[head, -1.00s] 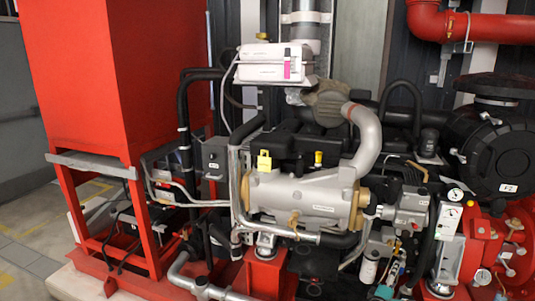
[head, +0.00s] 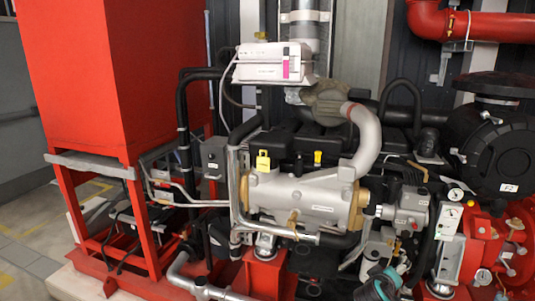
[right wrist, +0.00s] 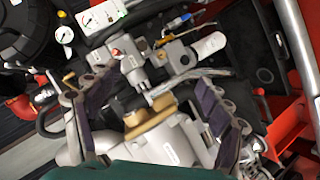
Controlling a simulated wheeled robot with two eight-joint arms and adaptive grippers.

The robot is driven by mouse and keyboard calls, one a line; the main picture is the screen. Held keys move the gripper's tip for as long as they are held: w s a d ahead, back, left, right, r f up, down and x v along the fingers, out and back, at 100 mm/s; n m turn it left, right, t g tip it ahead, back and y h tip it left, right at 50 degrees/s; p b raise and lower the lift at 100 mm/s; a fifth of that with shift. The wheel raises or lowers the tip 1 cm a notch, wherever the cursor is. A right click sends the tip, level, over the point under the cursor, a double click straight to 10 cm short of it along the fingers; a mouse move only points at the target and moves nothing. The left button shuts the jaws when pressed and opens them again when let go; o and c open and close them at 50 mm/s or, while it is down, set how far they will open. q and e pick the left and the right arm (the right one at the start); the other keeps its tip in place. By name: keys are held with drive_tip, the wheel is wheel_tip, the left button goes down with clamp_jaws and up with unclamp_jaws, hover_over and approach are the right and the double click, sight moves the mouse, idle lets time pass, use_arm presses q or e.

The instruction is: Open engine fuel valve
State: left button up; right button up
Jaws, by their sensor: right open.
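A small valve with a blue lever (right wrist: 178,23) and a yellow fitting shows at the top of the right wrist view, beside a white cylinder (right wrist: 210,44). I cannot tell for sure that it is the engine fuel valve. A grey block with a red button (right wrist: 128,62) sits left of it; the block also shows in the head view (head: 411,212). My right gripper (right wrist: 152,92) is open and empty, its dark padded fingers spread over the engine's silver and brass parts. Its teal body (head: 380,286) shows at the bottom of the head view. My left gripper is out of view.
The silver engine cylinder (head: 300,198) with brass ends fills the middle. A red tank (head: 125,75) on a red frame stands left. Gauges (head: 454,195) and red pump casing (head: 495,245) lie right. Pipes and hoses crowd the area; open floor (head: 25,245) is at far left.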

drive_tip(key=s+a+f+m+g+y, duration=0.1)
drive_tip(key=s+a+y, duration=0.3)
drive_tip(key=s+a, duration=0.5)
drive_tip(key=s+a+f+m+g+y, duration=0.2)
drive_tip(key=s+a+y, duration=0.2)
drive_tip(key=s+a, duration=0.6)
drive_tip(key=s, duration=0.7)
drive_tip(key=shift+s+a+f, duration=0.2)
drive_tip(key=shift+s+f, duration=0.05)
drive_tip(key=shift+f, duration=0.05)
